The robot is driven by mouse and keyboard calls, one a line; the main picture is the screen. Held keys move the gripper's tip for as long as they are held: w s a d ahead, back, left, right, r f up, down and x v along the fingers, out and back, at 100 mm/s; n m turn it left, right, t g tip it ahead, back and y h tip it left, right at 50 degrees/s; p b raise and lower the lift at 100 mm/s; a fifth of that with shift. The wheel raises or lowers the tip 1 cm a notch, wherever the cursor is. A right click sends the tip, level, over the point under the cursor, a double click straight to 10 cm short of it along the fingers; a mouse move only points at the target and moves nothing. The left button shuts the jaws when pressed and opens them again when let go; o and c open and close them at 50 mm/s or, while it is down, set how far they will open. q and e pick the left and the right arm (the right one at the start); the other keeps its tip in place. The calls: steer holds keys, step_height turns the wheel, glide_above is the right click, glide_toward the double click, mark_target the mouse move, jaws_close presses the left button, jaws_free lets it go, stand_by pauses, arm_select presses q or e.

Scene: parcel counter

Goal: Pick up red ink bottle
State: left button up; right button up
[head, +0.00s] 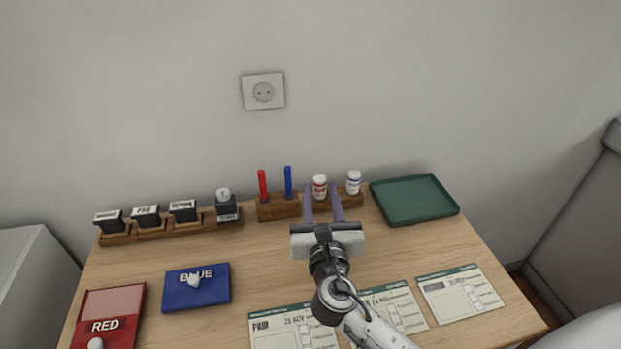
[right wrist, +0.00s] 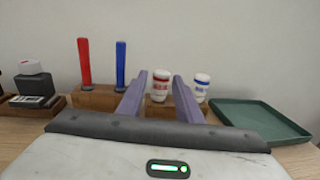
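The red ink bottle (head: 320,186), white with a red label, stands upright in the wooden rack at the back of the table. My right gripper (head: 322,192) is open, its two purple fingers pointing at the rack. In the right wrist view, the red ink bottle (right wrist: 160,86) shows between the fingertips (right wrist: 160,82), with gaps beside it; whether the fingers reach fully around it I cannot tell. The blue-labelled ink bottle (head: 353,182) stands just right of the right finger, also in the right wrist view (right wrist: 201,87). My left gripper is not in view.
A red and a blue marker (head: 288,181) stand in a wooden block (head: 278,209) left of the gripper. A stamp rack (head: 170,231) is further left. A green tray (head: 414,213) lies to the right. Blue (head: 214,296) and red (head: 122,306) pads and paper forms (head: 460,295) lie in front.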

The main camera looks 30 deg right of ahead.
mark_target(320, 183)
steer(key=x, duration=0.3)
steer(key=shift+d+r, duration=0.15)
steer(key=x, duration=0.5)
steer(key=shift+w+d, duration=0.2)
steer(key=shift+w, duration=0.1)
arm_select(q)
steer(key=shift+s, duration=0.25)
arm_select(e)
steer(key=c, duration=0.8)
jaws_close()
